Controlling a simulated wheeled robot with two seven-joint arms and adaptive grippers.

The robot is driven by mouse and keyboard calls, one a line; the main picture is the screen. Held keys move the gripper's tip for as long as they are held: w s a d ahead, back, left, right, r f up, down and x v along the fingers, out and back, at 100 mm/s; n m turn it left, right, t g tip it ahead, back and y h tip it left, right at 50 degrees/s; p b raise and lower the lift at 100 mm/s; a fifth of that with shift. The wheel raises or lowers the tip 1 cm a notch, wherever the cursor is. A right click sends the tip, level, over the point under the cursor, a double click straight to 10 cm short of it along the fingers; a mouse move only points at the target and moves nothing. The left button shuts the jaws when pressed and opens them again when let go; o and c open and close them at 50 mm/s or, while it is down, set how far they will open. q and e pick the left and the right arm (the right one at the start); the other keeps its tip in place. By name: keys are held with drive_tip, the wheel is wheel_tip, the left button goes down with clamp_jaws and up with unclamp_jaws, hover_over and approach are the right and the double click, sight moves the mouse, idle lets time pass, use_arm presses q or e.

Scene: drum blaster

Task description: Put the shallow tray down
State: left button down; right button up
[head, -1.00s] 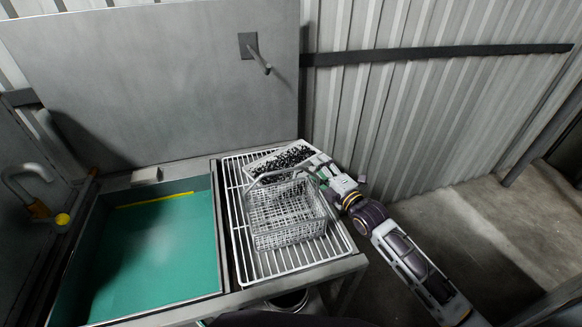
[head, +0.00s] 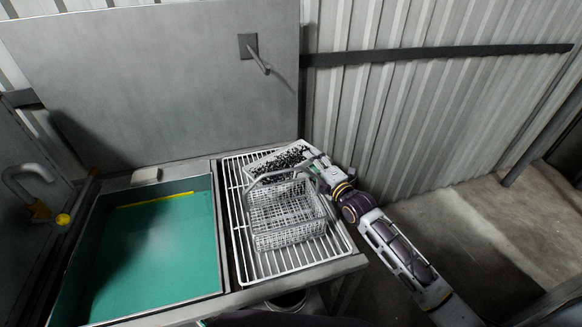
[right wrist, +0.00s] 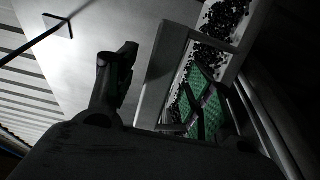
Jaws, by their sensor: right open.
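The shallow tray (head: 253,163), white and strewn with small black pieces, lies at the back of the wire drying rack (head: 237,240). It also shows in the right wrist view (right wrist: 253,35). My right gripper (head: 318,168) is at the tray's right end, behind the wire basket. In the right wrist view my right gripper (right wrist: 155,90) has its fingers apart. One finger with green pads is over the tray's inside, the other is outside its wall. Whether a finger touches the wall is unclear. My left gripper is out of view.
A white wire basket (head: 288,215) with a raised handle stands on the rack just in front of the tray. A sink with a green bottom (head: 165,250) is to the left. A corrugated wall (head: 400,120) rises close behind the rack and arm.

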drive_tip(key=shift+w+a, duration=0.25)
drive_tip(key=shift+w, duration=0.1)
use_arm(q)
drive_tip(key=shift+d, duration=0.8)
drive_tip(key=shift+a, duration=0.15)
use_arm(e)
drive_tip(key=c, duration=0.5)
clamp_jaws()
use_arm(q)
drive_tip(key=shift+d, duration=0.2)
use_arm(e)
drive_tip(key=shift+r, duration=0.15)
